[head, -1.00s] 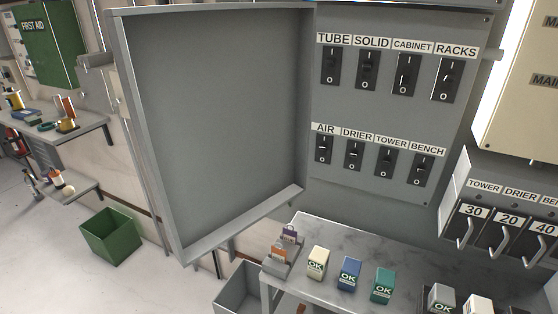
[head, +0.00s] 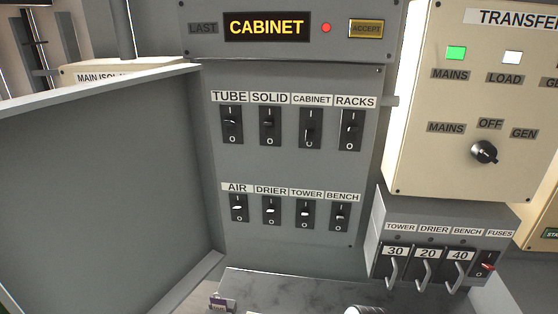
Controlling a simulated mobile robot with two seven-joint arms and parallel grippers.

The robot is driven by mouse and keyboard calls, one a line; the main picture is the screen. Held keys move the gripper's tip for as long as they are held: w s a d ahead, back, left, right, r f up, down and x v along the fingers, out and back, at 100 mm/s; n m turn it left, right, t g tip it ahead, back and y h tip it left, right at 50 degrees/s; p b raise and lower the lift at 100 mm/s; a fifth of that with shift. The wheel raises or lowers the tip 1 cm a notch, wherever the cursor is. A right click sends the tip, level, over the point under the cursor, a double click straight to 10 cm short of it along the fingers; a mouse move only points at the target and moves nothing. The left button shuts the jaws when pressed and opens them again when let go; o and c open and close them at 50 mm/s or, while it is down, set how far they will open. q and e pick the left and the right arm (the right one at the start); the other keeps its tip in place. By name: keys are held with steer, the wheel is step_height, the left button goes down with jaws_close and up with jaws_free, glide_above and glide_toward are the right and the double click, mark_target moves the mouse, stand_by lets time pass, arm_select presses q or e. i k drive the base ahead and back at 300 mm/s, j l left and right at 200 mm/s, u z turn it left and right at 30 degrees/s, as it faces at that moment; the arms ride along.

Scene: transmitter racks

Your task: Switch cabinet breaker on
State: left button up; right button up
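The cabinet breaker (head: 310,128) is in the upper row of the breaker panel (head: 300,168), third from the left under the CABINET label. Its small lever appears to sit lower than those of the tube breaker (head: 232,125), solid breaker (head: 270,127) and racks breaker (head: 350,130), towards the O mark. Above the panel, a display (head: 266,27) reads CABINET beside the word LAST. A red lamp (head: 326,28) and an ACCEPT button (head: 366,29) are to its right. Neither of my grippers shows in the head view.
The panel's grey door (head: 100,190) stands open at the left. Below is a marbled bench (head: 290,288). At the right are a fuse box (head: 445,238) with handles and a transfer panel (head: 460,110) with a green lamp and a rotary knob. Space before the breakers looks clear.

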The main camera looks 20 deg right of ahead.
mark_target(309, 136)
steer(key=k+j, duration=0.1)
steer(key=k, duration=0.55)
steer(key=z, duration=2)
